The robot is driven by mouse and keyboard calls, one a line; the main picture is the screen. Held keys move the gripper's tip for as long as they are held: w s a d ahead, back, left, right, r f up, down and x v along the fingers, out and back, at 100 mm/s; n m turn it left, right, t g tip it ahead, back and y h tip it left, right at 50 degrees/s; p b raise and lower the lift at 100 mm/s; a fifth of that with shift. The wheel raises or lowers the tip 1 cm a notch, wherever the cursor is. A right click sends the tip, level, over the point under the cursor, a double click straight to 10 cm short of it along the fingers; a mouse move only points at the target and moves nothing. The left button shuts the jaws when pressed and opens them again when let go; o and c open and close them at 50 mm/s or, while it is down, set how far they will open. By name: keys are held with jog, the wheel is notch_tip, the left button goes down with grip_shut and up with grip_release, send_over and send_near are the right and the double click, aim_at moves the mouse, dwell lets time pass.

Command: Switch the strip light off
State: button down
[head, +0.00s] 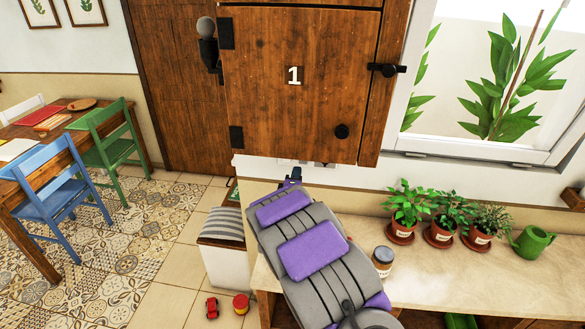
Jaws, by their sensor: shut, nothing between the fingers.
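No strip light can be made out in this view. Small pale fittings (322,164) show on the wall just under the lower edge of the cabinet; I cannot tell whether one is the light's switch. My gripper (291,178) is at the far end of my grey and purple arm, small and dark, just below the cabinet door and near that wall. It is shut and empty. My arm hides part of the counter, and the cabinet door hides the wall behind it.
A wooden cabinet (300,85) marked 1 hangs above my arm. On the counter (450,285) stand a jar (382,262), potted plants (440,228) and a green watering can (529,242). A striped-cushion stool (222,226) and toys (240,304) are at left. A window is at right.

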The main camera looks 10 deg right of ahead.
jog(key=s+r+m+g+y, duration=0.2)
jog(key=s+m+g, duration=0.5)
jog(key=s, duration=2.2)
jog(key=s+r+m+g+y, duration=0.2)
jog(key=s+m+g, duration=0.5)
jog(key=s, duration=2.2)
jog(key=g+y, duration=0.1)
jog(key=g, duration=0.4)
jog(key=shift+s+d+m+g+y, duration=0.2)
jog(key=shift+d+m+g+y, duration=0.1)
jog(key=shift+d+y, duration=0.1)
